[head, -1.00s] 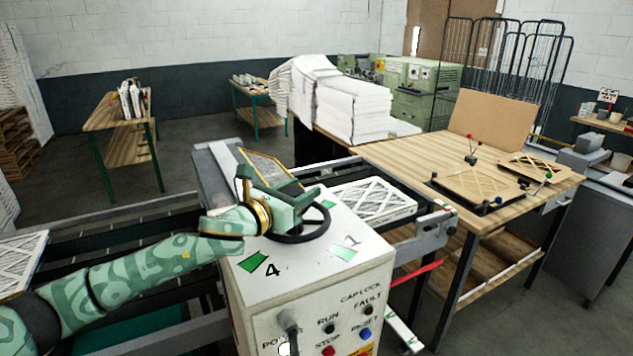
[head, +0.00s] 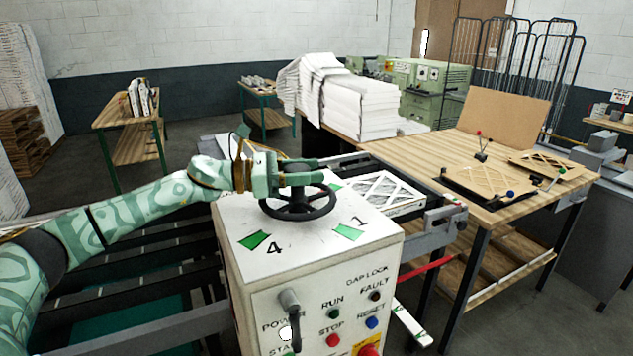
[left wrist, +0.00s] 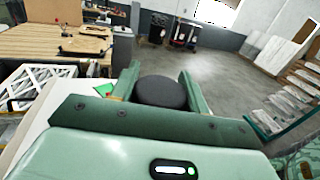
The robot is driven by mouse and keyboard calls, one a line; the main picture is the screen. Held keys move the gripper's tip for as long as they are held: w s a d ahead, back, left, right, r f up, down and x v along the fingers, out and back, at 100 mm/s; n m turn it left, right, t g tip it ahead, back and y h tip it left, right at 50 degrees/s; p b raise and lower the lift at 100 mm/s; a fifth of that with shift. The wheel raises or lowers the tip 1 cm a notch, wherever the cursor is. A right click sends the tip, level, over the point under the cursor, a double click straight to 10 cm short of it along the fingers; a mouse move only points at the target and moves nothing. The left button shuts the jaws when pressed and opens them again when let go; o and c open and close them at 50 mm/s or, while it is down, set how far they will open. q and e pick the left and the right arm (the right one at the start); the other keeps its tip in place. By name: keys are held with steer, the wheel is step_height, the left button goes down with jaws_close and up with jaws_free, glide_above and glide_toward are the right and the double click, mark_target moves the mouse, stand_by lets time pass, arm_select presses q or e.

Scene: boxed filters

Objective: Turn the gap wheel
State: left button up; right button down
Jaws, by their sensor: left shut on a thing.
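The gap wheel (head: 298,211) is a black handwheel lying flat on top of the white control cabinet (head: 310,240). Green marks and the numerals 4 and 1 show on the cabinet top around it. My left gripper (head: 300,172) reaches in from the left above the wheel and is shut on its upright black knob. In the left wrist view the round dark knob (left wrist: 160,92) sits between the two green fingers. My right gripper is in neither view.
A white pleated filter (head: 382,192) lies on the conveyor behind the cabinet. A wooden workbench (head: 440,150) with a cardboard sheet stands at the right. The cabinet front carries a black lever (head: 290,302) and several buttons.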

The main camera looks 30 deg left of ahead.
arm_select(q)
steer(key=shift+r, duration=0.1)
stand_by(0.4)
steer(key=o, duration=1.4)
steer(key=shift+c, duration=0.2)
steer(key=shift+s+a+b, duration=0.2)
steer(key=shift+a+b, duration=0.1)
steer(key=shift+b, duration=0.05)
steer(key=b+v, duration=0.2)
steer(key=v, duration=0.3)
steer(key=b+v, duration=0.2)
steer(key=v, duration=0.2)
steer(key=b+v, duration=0.2)
steer(key=v, duration=0.3)
steer(key=shift+a+f+b, duration=0.3)
steer(key=shift+a+b, duration=0.05)
steer(key=shift+b, duration=0.05)
steer(key=shift+s+a+r, duration=0.2)
steer(key=shift+s+a, duration=0.1)
steer(key=shift+a, duration=0.15)
